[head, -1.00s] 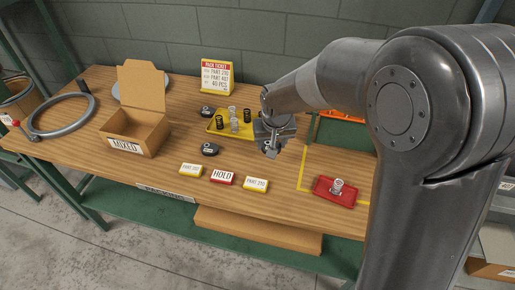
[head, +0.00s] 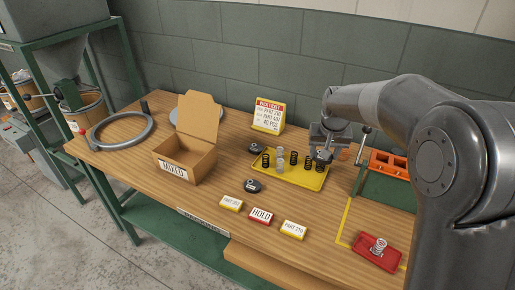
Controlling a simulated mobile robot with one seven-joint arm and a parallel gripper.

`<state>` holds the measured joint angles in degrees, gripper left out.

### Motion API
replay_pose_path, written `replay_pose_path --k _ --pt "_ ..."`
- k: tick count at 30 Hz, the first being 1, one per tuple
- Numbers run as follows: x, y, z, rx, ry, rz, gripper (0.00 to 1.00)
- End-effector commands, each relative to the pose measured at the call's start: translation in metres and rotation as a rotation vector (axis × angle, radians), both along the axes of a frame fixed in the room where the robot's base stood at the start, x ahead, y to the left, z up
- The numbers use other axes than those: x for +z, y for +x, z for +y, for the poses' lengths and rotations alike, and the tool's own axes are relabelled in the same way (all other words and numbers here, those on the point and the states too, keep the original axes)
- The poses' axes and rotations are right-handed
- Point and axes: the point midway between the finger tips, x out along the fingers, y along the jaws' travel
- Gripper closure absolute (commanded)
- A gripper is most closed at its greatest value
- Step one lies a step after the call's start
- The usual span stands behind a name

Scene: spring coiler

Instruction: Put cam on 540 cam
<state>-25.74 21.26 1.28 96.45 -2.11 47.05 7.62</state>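Two dark cams lie on the wooden bench. The far cam (head: 255,148) is beside the back left of the yellow tray (head: 308,184). The near cam (head: 252,186) is in front of the tray's left end. I cannot read a number on either. My gripper (head: 322,156) points down over the right part of the yellow tray, close to a dark spring (head: 320,165). Its fingers are too small and partly hidden to tell open from shut. I see no cam at it.
The yellow tray holds several dark and pale springs. Small cards, including a red HOLD card (head: 261,215), lie in front. A cardboard MIXED box (head: 186,160) stands left. A red tray (head: 377,252) with a spring and an orange-topped green fixture (head: 388,187) are right.

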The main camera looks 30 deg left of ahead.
Motion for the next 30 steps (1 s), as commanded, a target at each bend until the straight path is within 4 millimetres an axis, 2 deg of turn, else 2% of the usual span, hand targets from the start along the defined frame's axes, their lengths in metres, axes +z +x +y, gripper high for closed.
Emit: replay_pose_path --k 1,6,13,18,25,30 --pt "0.001 0.013 0.015 -0.002 0.001 -0.001 0.78" --pt "0.005 0.048 0.057 -0.022 -0.001 0.001 0.78" --pt "0.004 0.081 0.112 -0.047 -0.004 -0.002 0.78" --pt "0.003 0.094 0.143 -0.064 -0.007 -0.005 0.78" --pt "0.0 0.099 0.163 -0.075 -0.008 -0.009 0.78" --pt "-0.018 0.095 0.191 -0.073 -0.01 -0.007 0.78"
